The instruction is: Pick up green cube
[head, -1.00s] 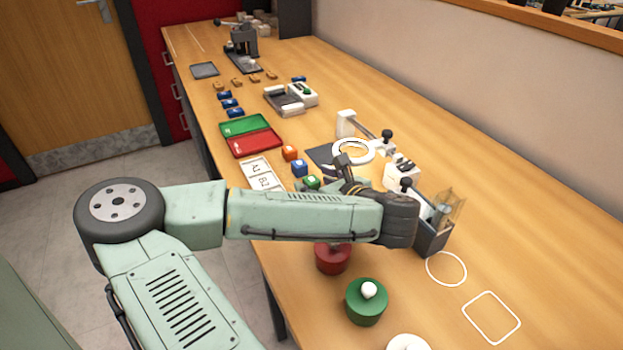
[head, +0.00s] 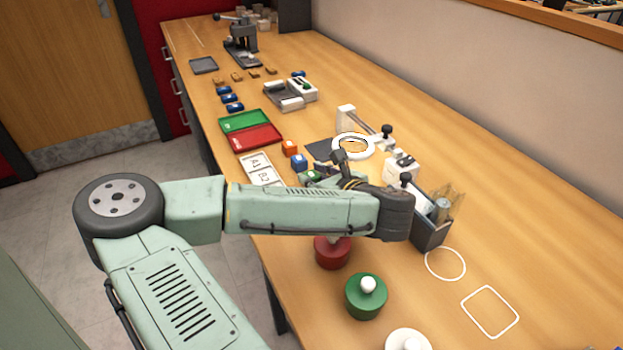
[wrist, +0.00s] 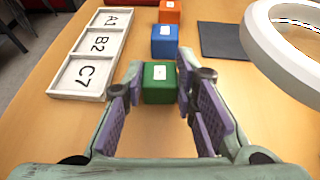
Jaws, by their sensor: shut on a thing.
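The green cube (wrist: 159,83) has a white label on top and sits between the fingertips of my gripper (wrist: 160,88) in the wrist view. My gripper is shut on it, with the purple pads on its left and right sides. In the head view the cube (head: 313,176) is small and partly hidden by my gripper (head: 322,178). I cannot tell whether the cube touches the table.
Just beyond stand a blue cube (wrist: 164,40) and an orange cube (wrist: 170,11). The labelled white tray (wrist: 92,52) lies to the left. A white ring (wrist: 262,35) rises at the right, near a dark mat (wrist: 223,41). Red and green lidded pots (head: 366,298) stand nearer.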

